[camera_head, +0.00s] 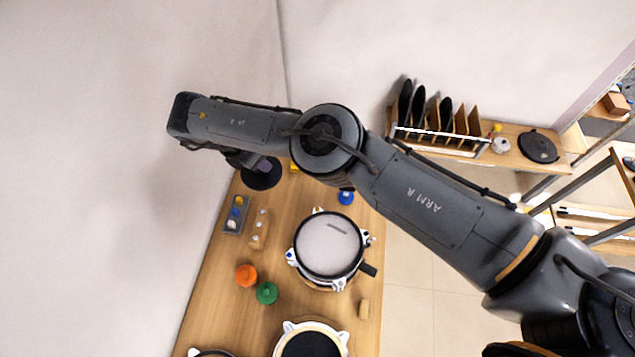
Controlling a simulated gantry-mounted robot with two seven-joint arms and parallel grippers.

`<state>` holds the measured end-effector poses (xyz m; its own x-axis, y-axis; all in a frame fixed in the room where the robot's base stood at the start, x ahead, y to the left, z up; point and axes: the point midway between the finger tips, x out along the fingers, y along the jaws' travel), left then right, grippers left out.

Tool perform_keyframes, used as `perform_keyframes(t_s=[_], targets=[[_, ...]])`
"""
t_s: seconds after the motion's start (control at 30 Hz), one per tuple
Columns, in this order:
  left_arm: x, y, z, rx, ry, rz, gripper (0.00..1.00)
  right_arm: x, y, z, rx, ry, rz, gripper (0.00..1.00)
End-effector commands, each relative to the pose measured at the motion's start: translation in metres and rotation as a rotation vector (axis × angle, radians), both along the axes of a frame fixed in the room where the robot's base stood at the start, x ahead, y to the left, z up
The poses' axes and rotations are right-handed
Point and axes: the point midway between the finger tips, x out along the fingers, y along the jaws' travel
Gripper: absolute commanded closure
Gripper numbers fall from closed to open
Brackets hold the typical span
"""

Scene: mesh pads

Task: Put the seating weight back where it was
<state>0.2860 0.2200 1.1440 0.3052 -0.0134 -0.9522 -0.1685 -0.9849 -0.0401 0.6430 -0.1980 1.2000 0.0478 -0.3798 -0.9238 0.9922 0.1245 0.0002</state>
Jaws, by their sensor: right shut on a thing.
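My right arm reaches in from the right across the table. Its gripper (259,164) is at the back left, partly hidden by its own wrist. It is shut on a dark round disc (262,178), which may be the seating weight; I cannot tell whether the disc touches anything below. A round pad with a pale mesh top (329,243) and white clamps around its rim sits mid-table, to the right of and nearer than the gripper. An orange knobbed piece (246,275) and a green one (267,293) stand left of the pad. My left gripper is not in view.
The wooden table (225,305) holds a grey tray (235,214) of small parts, a pegged wooden block (260,229), a blue piece (345,197) and a small block (364,308). Another round pad (310,345) is cut off at the bottom. A wall stands close on the left.

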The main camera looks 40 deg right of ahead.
Motion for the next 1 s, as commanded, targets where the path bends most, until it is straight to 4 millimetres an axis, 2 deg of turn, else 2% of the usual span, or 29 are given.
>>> perform_keyframes(t_s=[0.1, 0.33, 0.57, 0.77, 1.0], targets=[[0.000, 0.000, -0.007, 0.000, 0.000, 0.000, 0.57, 0.016, -0.004, -0.002, 0.003, -0.005, 0.123, 1.00], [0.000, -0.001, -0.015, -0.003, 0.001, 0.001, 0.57, 0.035, -0.013, -0.008, 0.003, -0.004, 0.309, 1.00], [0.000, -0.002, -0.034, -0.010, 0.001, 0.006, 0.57, 0.060, -0.039, -0.030, 0.003, -0.007, 0.544, 1.00], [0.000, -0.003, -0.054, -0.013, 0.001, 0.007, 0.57, 0.069, -0.076, -0.066, 0.003, -0.005, 0.697, 1.00], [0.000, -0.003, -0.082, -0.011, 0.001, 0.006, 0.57, 0.061, -0.133, -0.128, 0.000, -0.005, 0.777, 1.00]])
